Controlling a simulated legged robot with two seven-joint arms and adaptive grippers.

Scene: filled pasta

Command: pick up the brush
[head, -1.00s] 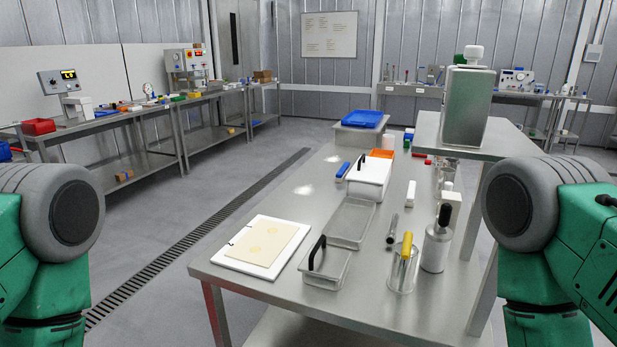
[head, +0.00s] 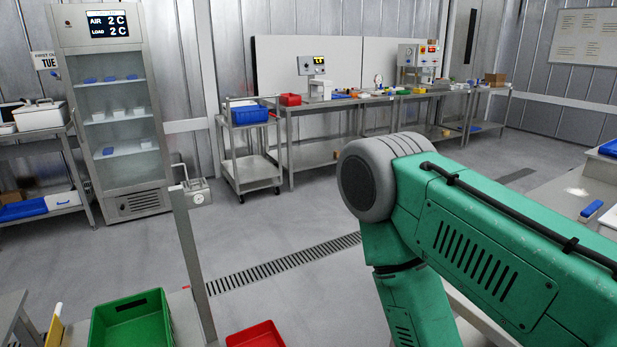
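I cannot make out a brush for certain. A small blue-and-white object (head: 591,211) lies on the steel table (head: 556,196) at the right edge; it is too small to tell whether it is the brush. A yellow-edged item (head: 52,327) shows in part at the lower left, and I cannot tell what it is. A green arm of mine crosses the right half of the head view and covers part of the table. Neither gripper is in view.
A green bin (head: 130,322) and a red bin (head: 256,336) are low in front, beside a grey post (head: 194,262). A glass-door fridge (head: 112,120), a cart with a blue bin (head: 249,114) and benches (head: 330,150) line the back. The floor (head: 285,225) between is clear.

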